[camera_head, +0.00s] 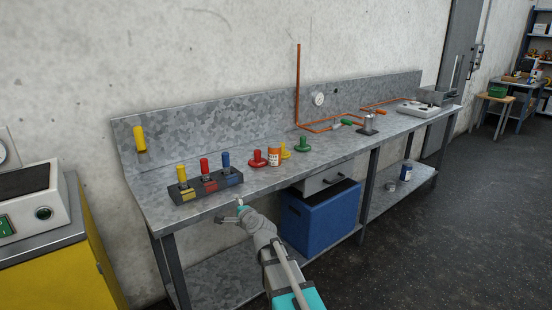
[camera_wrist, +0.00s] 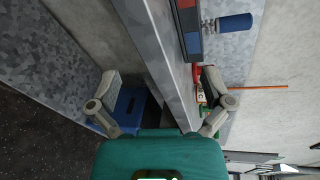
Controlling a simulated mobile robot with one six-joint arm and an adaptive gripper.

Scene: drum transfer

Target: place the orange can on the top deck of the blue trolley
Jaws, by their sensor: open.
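The orange can (camera_head: 275,157) with a pale label stands upright on the grey metal bench (camera_head: 335,151), between a red-handled and a yellow-handled object. My gripper (camera_head: 241,206) is at the bench's front edge, to the left of and nearer than the can, and apart from it. In the wrist view my gripper (camera_wrist: 160,100) has its fingers spread wide with nothing held between them. The can cannot be made out clearly there; the right finger covers part of that area. I cannot make out a blue trolley in either view.
A dark rack (camera_head: 206,188) with yellow, red and blue handles stands left of the can. Red (camera_head: 258,159), yellow (camera_head: 286,151) and green (camera_head: 301,143) handled objects are close around it. A blue box (camera_head: 320,218) sits under the bench. Open floor (camera_head: 440,240) lies right.

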